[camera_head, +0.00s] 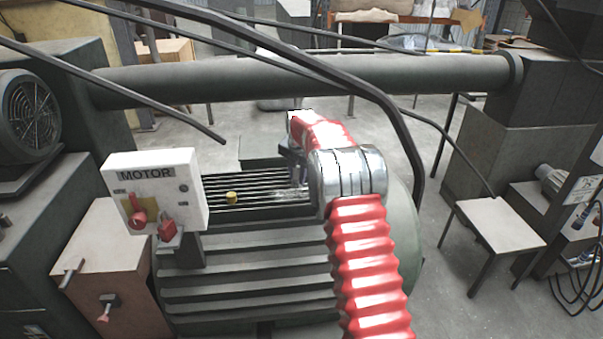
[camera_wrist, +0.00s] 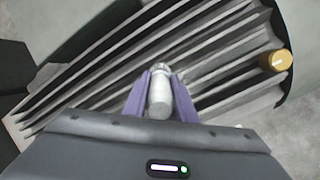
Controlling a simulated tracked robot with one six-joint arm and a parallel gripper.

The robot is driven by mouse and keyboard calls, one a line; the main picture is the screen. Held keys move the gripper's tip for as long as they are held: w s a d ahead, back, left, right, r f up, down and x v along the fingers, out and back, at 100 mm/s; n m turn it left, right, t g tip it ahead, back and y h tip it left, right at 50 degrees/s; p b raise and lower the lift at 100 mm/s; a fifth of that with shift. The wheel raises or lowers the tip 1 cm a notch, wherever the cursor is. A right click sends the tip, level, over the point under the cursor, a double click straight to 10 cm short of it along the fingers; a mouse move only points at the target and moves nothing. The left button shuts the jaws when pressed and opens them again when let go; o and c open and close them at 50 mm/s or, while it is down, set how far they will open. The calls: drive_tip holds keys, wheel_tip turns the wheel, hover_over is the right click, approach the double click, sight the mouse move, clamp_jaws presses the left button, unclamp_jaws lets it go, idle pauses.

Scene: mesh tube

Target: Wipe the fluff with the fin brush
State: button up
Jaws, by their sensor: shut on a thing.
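My gripper (camera_head: 292,160) is over the finned top of the motor (camera_head: 255,182) in the head view. In the wrist view its two purple fingers (camera_wrist: 160,85) are shut on a pale grey cylindrical piece, which I take as the fin brush (camera_wrist: 159,98). The brush's far end points down toward the dark fins (camera_wrist: 215,62); whether its tip touches them I cannot tell. A pale, whitish patch, likely the fluff (camera_head: 283,194), lies on the fins beside and below the gripper in the head view. I cannot make the fluff out clearly in the wrist view.
A yellow cap (camera_head: 232,197) stands on the fins to the left; it also shows in the wrist view (camera_wrist: 276,61). A white MOTOR switch box (camera_head: 156,190) is left of the fins. A thick horizontal pipe (camera_head: 300,80) and black cables cross behind and above my arm.

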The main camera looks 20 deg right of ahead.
drive_tip(key=shift+s+a, duration=0.1)
drive_tip(key=shift+s, duration=0.5)
drive_tip(key=shift+s+a, duration=0.2)
drive_tip(key=shift+s, duration=0.75)
drive_tip(key=shift+s+a, duration=0.2)
drive_tip(key=shift+s, duration=0.7)
drive_tip(key=shift+s+a, duration=0.2)
drive_tip(key=shift+s, duration=0.75)
drive_tip(key=shift+s+a, duration=0.15)
drive_tip(key=shift+s, duration=0.8)
drive_tip(key=shift+f, duration=0.1)
drive_tip(key=shift+w+a, duration=0.2)
drive_tip(key=shift+a, duration=0.7)
